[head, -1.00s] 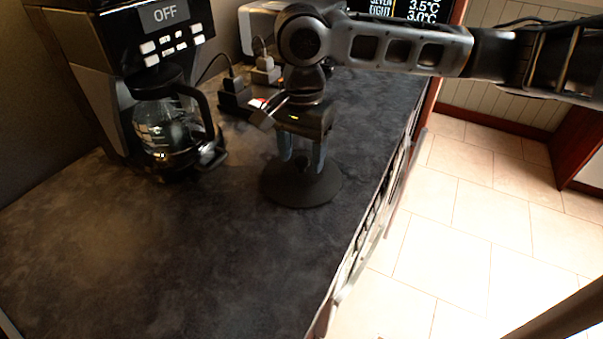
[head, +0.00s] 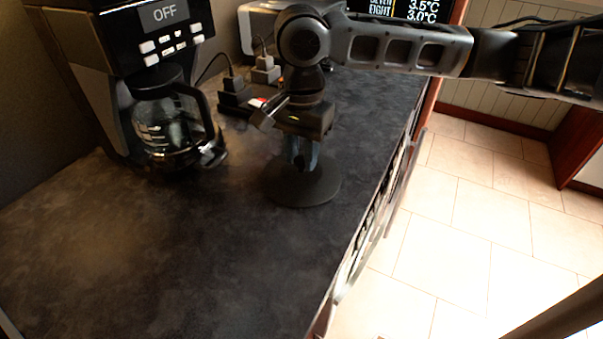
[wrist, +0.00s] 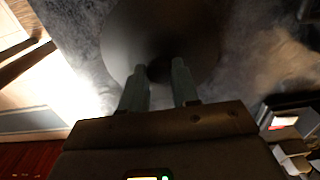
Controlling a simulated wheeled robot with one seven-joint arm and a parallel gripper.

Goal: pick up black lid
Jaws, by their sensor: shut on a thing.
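The black lid (head: 303,187) is a round dark disc with a knob at its centre, on the dark countertop. I cannot tell whether it touches the counter or is just above it. My gripper (head: 302,160) points straight down over the lid's middle, and its two fingers are shut on the knob. In the wrist view the lid (wrist: 120,38) shows as a dark disc beyond the fingertips of my gripper (wrist: 160,70). The knob is mostly hidden between the fingers.
A coffee maker (head: 150,45) with a glass carafe (head: 170,130) stands at the left of the lid. Black and white plugs (head: 235,95) with cables lie behind it. The counter (head: 180,260) is clear in front. Its right edge drops to a tiled floor (head: 450,240).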

